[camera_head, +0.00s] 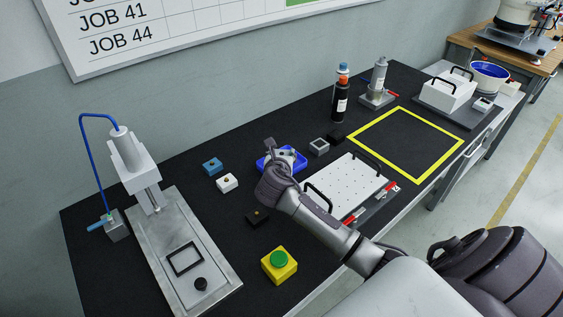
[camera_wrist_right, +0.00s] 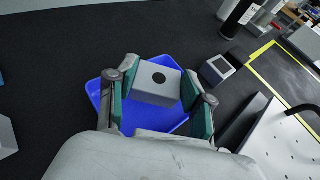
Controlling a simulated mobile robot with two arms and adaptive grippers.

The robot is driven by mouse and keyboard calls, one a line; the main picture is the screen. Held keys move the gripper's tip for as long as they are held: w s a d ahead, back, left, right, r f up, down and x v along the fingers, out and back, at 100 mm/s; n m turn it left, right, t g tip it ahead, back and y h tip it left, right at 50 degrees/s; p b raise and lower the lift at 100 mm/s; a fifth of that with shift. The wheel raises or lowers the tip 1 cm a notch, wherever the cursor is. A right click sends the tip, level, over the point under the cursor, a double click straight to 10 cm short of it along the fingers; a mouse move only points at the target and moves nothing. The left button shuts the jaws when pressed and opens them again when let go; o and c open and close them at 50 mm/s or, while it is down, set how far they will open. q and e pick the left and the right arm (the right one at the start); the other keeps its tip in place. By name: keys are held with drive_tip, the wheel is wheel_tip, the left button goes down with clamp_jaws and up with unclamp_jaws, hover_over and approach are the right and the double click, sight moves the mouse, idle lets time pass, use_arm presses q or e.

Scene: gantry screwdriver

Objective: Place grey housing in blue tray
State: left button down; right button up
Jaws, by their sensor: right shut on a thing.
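The grey housing (camera_wrist_right: 157,83) is a grey block with a dark round hole in its top. My right gripper (camera_wrist_right: 160,90) is shut on it, with a green-padded finger on each side. The blue tray (camera_wrist_right: 98,88) lies below the housing and around it in the picture. Whether the housing touches the tray floor I cannot tell. In the head view, my right gripper (camera_head: 284,156) is over the blue tray (camera_head: 262,163) and hides much of it and of the housing. My left gripper is in neither view.
A second grey block (camera_head: 319,146) with a dark square top and a black block (camera_head: 336,136) stand right of the tray. Blue (camera_head: 212,166), white (camera_head: 227,183) and black (camera_head: 257,217) blocks lie to the left. A white perforated plate with handles (camera_head: 345,185) is close on the right.

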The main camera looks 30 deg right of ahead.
drive_tip(key=shift+f, duration=1.25)
drive_tip(key=shift+f, duration=0.1)
drive_tip(key=o, duration=1.3)
drive_tip(key=shift+f, duration=0.1)
drive_tip(key=shift+s+r, duration=0.1)
drive_tip(key=shift+r, duration=0.15)
drive_tip(key=p+v, duration=0.1)
drive_tip(key=v, duration=1.1)
